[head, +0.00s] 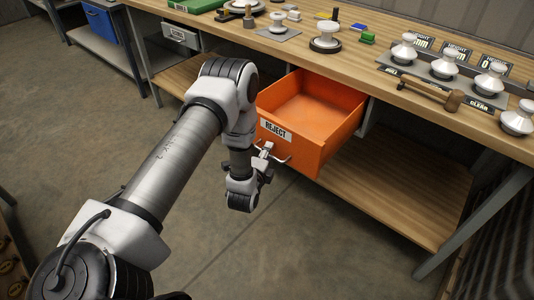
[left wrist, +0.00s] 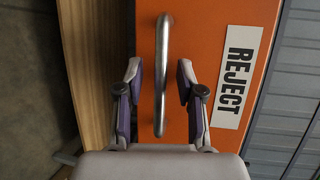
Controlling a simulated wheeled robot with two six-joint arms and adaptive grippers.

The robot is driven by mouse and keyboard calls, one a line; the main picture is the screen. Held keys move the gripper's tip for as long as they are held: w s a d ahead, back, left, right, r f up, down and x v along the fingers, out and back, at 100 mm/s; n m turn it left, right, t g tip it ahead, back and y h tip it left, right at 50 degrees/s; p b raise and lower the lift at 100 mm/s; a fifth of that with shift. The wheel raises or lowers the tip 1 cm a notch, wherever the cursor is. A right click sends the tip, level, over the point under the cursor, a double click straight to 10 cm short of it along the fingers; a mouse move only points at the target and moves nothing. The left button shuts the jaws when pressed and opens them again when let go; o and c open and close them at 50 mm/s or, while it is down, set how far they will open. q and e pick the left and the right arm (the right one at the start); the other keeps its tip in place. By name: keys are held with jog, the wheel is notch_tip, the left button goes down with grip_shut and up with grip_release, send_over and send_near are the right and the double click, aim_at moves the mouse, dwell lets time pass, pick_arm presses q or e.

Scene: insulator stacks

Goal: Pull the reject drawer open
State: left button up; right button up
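The orange reject drawer (head: 313,120) hangs pulled out from under the workbench and is empty inside. Its front carries a white REJECT label (head: 276,131), which also shows in the left wrist view (left wrist: 238,75). My left gripper (head: 270,157) is at the drawer's front, below the label. In the left wrist view the metal bar handle (left wrist: 162,70) runs between the two fingers, with a gap on each side. The fingers are open and do not touch the handle sideways. How deep the handle sits between them is hard to tell. My right gripper is not in view.
The wooden workbench (head: 400,100) holds insulators, label plates and a mallet (head: 437,95). A lower wooden shelf (head: 400,195) lies below the drawer. A small grey drawer (head: 181,36) is further left. The floor in front of the open drawer is clear.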

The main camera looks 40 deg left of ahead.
pick_arm(q)
jog(key=v, duration=1.2)
